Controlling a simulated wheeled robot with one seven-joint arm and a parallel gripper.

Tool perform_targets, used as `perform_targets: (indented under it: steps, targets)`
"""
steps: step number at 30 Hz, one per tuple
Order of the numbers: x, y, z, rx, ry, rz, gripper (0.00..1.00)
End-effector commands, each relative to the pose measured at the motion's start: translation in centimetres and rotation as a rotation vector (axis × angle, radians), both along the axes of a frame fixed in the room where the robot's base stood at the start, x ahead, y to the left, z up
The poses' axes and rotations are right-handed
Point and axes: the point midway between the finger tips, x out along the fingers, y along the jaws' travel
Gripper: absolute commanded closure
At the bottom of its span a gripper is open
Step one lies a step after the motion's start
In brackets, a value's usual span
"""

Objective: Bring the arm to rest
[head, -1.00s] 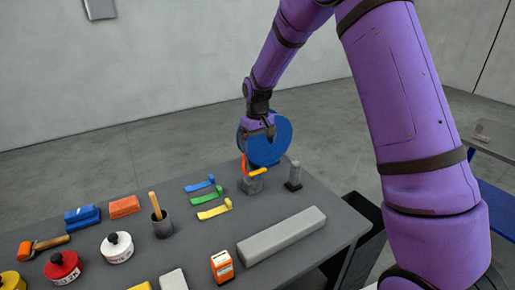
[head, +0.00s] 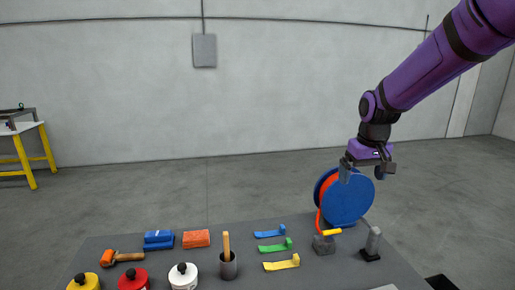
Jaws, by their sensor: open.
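My gripper (head: 367,173) is at the end of my purple arm, in the upper right of the head view. It points down with its fingers apart and nothing visible between them. It overlaps the upper part of a blue reel (head: 347,203) with an orange hose in the picture. I cannot tell whether they touch.
Open floor lies beyond.

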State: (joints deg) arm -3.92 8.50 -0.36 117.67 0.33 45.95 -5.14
Motion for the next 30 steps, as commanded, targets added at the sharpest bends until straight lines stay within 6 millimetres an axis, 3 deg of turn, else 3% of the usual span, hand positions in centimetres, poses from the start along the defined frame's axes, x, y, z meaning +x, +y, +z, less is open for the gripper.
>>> perform_targets:
  steps: [1, 6, 15, 24, 30]
  targets:
    - [-1.4, -0.3, 1.4, 0.002, -0.02, -0.007, 0.0]
    - [-6.0, -1.0, 5.1, 0.008, -0.073, -0.031, 0.0]
    - [-14.7, -2.0, 9.1, 0.019, -0.165, -0.073, 0.0]
    - [-23.3, -2.7, 10.5, 0.028, -0.258, -0.114, 0.0]
    - [-27.5, -2.9, 10.1, 0.033, -0.305, -0.136, 0.0]
